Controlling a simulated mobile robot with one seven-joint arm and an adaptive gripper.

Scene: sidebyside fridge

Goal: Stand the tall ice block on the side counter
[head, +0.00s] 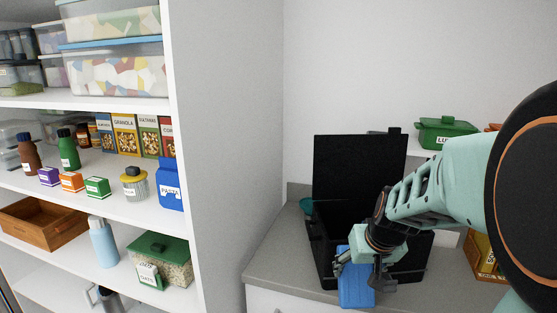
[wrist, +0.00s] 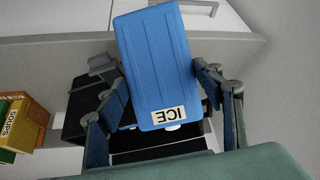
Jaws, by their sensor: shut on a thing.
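The tall ice block (head: 355,283) is blue, and its "ICE" label faces the camera in the wrist view (wrist: 152,60). My gripper (head: 366,262) is shut on it, with a finger at each side of the block in the wrist view (wrist: 160,84). The block hangs roughly upright in front of the black box, over the front part of the grey side counter (head: 272,262). I cannot tell whether its lower end touches the counter. My gripper hides part of the block in the head view.
The black box (head: 322,262) stands on the counter behind the block with its lid (head: 355,165) raised. A green lidded pot (head: 447,133) and yellow boxes (head: 483,262) are to the right. Stocked shelves (head: 230,130) stand at left. The counter's left front looks clear.

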